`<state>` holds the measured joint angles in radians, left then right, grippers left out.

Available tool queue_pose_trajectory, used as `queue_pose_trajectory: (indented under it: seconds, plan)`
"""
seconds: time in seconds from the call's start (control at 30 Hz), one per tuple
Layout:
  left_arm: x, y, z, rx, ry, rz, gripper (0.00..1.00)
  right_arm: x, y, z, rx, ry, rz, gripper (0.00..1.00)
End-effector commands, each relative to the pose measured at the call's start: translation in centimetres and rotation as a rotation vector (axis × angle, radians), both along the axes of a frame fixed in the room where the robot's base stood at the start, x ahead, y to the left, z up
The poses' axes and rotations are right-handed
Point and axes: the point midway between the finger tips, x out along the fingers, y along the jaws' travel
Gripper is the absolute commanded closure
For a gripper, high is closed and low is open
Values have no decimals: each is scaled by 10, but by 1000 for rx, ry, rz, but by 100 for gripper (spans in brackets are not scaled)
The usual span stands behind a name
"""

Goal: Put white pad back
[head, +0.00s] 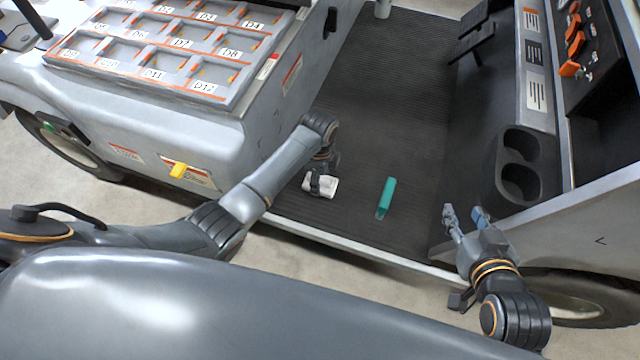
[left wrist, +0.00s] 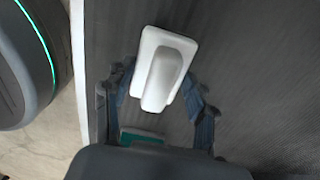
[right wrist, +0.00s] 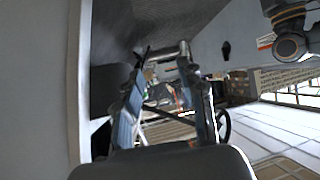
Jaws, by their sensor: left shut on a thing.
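The white pad (head: 325,185) is a flat white plate with a raised white grip, low over or on the dark ribbed cart floor; I cannot tell if it touches. It also shows in the left wrist view (left wrist: 160,75). My left gripper (head: 318,180) is shut on it, with a blue-grey finger on each side of the raised part. My right gripper (head: 463,214) is open and empty, beside the cart's right side at the floor edge. In the right wrist view its two fingers (right wrist: 165,100) stand apart with nothing between them.
A cup holder (head: 510,178) and a panel with orange switches (head: 575,50) are at right.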

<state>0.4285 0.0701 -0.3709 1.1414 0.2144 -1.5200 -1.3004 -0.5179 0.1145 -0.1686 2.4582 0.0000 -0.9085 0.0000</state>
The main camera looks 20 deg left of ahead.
Motion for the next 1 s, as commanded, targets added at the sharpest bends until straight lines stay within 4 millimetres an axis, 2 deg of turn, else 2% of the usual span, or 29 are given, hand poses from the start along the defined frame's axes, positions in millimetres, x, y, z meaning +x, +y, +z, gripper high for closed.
queue_pose_trajectory:
  seconds: [0.03, 0.1, 0.3, 0.63, 0.67, 0.73, 0.77, 1.0]
  plan:
    - [-2, -1, -10, -1, 5, 0, 69, 7, 4, 6, 14, -57, 4, 60]
    - [-2, -1, -17, -1, 4, 0, 69, 16, 8, 18, 31, -132, 10, 60]
    - [-2, -1, -26, 0, 2, -1, 69, 27, 13, 42, 62, -260, 18, 60]
    - [-2, -1, -27, 0, 2, -1, 69, 28, 14, 45, 65, -272, 19, 60]
    - [-2, -1, -27, 0, 2, -1, 38, 28, 14, 45, 65, -272, 19, 60]
    - [-2, -1, -27, 0, 2, -1, 24, 28, 14, 45, 65, -272, 18, 60]
    - [-2, -1, -27, 0, 3, -1, 21, 28, 14, 45, 65, -272, 18, 60]
    - [-2, -1, -26, 0, 3, -1, 21, 28, 14, 45, 64, -271, 18, 60]
